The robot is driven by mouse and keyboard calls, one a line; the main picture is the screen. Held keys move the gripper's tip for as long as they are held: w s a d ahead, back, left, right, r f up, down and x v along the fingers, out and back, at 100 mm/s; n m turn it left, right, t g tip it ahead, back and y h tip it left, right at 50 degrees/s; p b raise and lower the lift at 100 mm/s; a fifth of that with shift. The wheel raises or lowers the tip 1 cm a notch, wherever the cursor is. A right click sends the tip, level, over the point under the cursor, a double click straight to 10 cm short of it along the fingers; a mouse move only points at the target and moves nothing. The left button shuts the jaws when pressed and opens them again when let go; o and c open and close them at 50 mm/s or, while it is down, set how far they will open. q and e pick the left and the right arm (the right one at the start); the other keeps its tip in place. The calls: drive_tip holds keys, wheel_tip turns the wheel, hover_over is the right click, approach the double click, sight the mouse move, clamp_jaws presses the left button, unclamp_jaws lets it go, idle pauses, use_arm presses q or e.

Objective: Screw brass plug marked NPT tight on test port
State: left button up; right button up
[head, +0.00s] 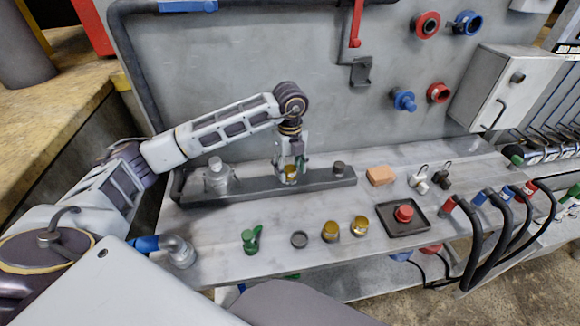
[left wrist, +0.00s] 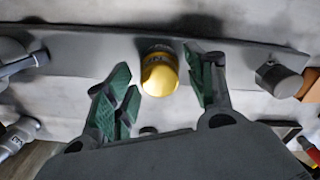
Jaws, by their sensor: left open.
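A brass plug (head: 289,176) is at the middle of a long dark bar (head: 255,186) on the bench. My left gripper (head: 291,166) points down over the plug. In the left wrist view its green-padded fingers (left wrist: 160,88) are open on either side of the plug, with gaps to both sides. Two more brass plugs, one (head: 330,231) and another (head: 360,226), stand on the front bench. My right gripper is not in view.
A dark round cap (head: 338,169) and a grey fitting (head: 217,177) stand at the bar's ends. A green fitting (head: 251,240), a dark ring (head: 299,240), a tray (head: 424,231) with a red button and an orange block (head: 380,176) are on the bench. The panel rises behind.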

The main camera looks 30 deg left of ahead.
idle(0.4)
use_arm(q)
drive_tip(key=shift+n+p, duration=0.8)
drive_tip(key=shift+n, duration=1.8)
drive_tip(key=c, duration=1.1)
drive_tip(key=shift+m, duration=0.3)
drive_tip(key=shift+f+m+b, duration=0.1)
drive_tip(key=shift+m+b, duration=0.6)
drive_tip(key=shift+m, duration=1.5)
drive_tip(key=shift+m, duration=0.4)
